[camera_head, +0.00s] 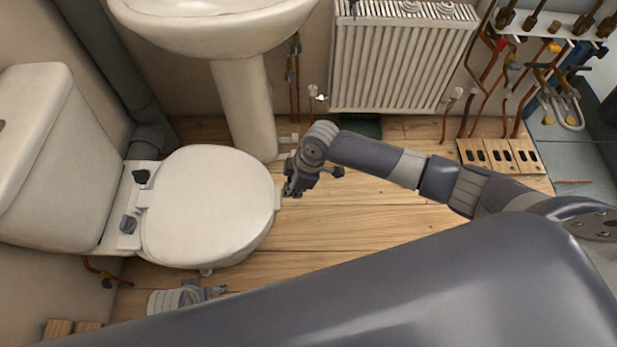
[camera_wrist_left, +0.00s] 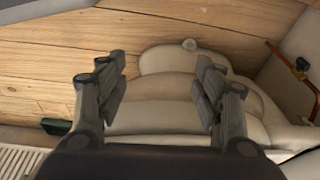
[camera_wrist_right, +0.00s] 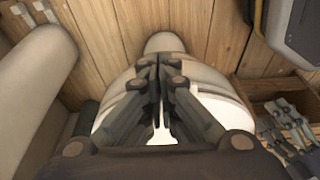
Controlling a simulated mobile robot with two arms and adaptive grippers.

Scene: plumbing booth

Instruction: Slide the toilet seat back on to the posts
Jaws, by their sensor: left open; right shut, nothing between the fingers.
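The white toilet seat with its lid (camera_head: 208,207) lies flat over the bowl. Dark hinge fittings (camera_head: 141,177) stand at its rear on a pale strip in front of the cistern (camera_head: 52,158); I cannot tell how they engage the posts. My right gripper (camera_head: 289,190) is shut and empty at the seat's front edge; I cannot tell whether it touches. It also shows in the right wrist view (camera_wrist_right: 159,75), over the toilet's front. My left gripper (camera_head: 217,291) is at the seat's near side, mostly hidden by my arm. The left wrist view (camera_wrist_left: 158,72) shows it open and empty.
The basin pedestal (camera_head: 245,110) and a radiator (camera_head: 402,60) stand beyond the toilet. Slotted wooden blocks (camera_head: 500,155) lie on the floor at right. Bare wooden floor (camera_head: 370,215) lies in front of the toilet. A copper pipe with a valve (camera_wrist_left: 301,65) is near the wall.

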